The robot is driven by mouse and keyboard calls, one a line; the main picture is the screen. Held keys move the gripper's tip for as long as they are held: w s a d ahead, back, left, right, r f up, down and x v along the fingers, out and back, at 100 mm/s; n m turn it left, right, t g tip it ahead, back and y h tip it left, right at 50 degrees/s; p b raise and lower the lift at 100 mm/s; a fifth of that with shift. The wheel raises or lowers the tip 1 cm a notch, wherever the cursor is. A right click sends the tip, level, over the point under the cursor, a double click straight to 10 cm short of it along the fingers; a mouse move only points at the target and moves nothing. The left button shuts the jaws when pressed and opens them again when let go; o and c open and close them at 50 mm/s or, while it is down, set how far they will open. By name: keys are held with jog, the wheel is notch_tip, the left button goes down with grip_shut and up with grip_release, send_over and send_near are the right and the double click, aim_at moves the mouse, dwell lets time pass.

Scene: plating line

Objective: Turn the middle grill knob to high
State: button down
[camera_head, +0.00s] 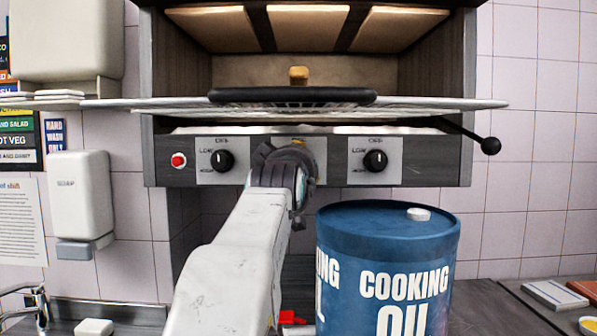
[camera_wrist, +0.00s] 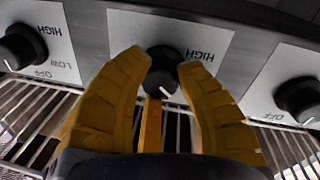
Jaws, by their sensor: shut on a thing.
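The middle grill knob (camera_wrist: 162,72) is round and black on a pale plate, between my two yellow fingers in the wrist view. My gripper (camera_wrist: 163,62) is shut on it, one finger on each side. A white pointer mark shows on the knob's lower edge, pointing down and slightly right in the picture. The word HIGH shows upside down at the upper right of that plate; the other labels are hidden by my fingers. In the head view my wrist covers the middle knob on the grill front (camera_head: 333,162).
The left knob (camera_head: 223,160) and right knob (camera_head: 375,160) flank my wrist. A wire rack (camera_head: 440,104) with a black handle (camera_head: 292,95) juts out above. A black-tipped lever (camera_head: 490,146) sticks out at right. A blue cooking oil drum (camera_head: 388,250) stands close right of my arm.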

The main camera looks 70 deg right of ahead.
jog(key=shift+d+f+n+b, duration=0.1)
jog(key=shift+f+n+b, duration=0.15)
jog(key=shift+n+b, duration=0.5)
jog(key=shift+n, duration=0.25)
jog(key=c, duration=1)
grip_release()
jog(key=shift+w+d, duration=0.1)
jog(key=shift+w, duration=0.05)
jog(key=shift+o, duration=1)
jog(key=shift+r, duration=0.15)
jog(key=v, duration=1.2)
